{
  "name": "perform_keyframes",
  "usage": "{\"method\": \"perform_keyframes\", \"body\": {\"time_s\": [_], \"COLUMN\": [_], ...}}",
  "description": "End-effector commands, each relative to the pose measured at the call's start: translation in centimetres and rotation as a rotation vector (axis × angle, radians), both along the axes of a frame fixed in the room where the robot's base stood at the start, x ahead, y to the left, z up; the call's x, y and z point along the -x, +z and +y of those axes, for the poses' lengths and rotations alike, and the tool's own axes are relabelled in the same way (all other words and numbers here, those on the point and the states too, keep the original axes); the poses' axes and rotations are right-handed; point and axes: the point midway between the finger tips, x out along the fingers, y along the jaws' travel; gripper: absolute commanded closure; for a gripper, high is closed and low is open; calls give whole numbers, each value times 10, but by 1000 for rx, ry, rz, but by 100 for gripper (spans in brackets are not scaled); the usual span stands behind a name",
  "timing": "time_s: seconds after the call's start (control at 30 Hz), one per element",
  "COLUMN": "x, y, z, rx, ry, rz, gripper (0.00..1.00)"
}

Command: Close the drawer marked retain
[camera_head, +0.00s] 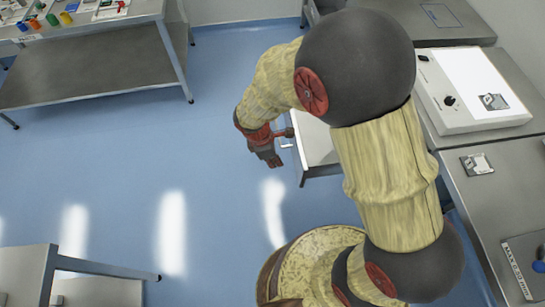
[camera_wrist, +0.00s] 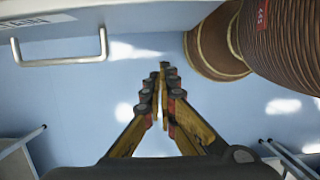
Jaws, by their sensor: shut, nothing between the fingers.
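A pale drawer (camera_head: 316,146) stands pulled out from under the counter on the right, partly hidden behind my arm. Its front is to the left, with a small handle (camera_head: 286,141). In the wrist view the drawer front (camera_wrist: 140,18) lies along the top edge, with a U-shaped metal handle (camera_wrist: 62,62) and a label (camera_wrist: 30,22) cut off at the left; only a few of its letters show. My gripper (camera_head: 270,160) is shut and empty, close beside the drawer front. In the wrist view its fingertips (camera_wrist: 164,68) are to the right of the handle, apart from it.
A white device with a knob (camera_head: 475,90) sits on the right counter, near a small card (camera_head: 477,163). A steel table (camera_head: 100,65) with small coloured items stands at the back left. Another table (camera_head: 95,290) is at the lower left. The blue floor between is clear.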

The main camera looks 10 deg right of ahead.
Motion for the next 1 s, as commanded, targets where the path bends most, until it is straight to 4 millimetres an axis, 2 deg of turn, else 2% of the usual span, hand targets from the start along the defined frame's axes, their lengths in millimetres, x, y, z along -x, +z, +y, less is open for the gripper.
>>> {"method": "perform_keyframes", "body": {"time_s": [0.03,0.13,0.2,0.4,1.0], "x": [1,1,0,0,-3], "y": [-14,-31,-26,-25,-23], "z": [-3,-7,-21,-41,-51], "rx": [2,1,0,0,1], "ry": [-1,-2,-6,-4,-3], "rz": [4,3,-1,0,1], "gripper": [100,100,100,100,100]}}
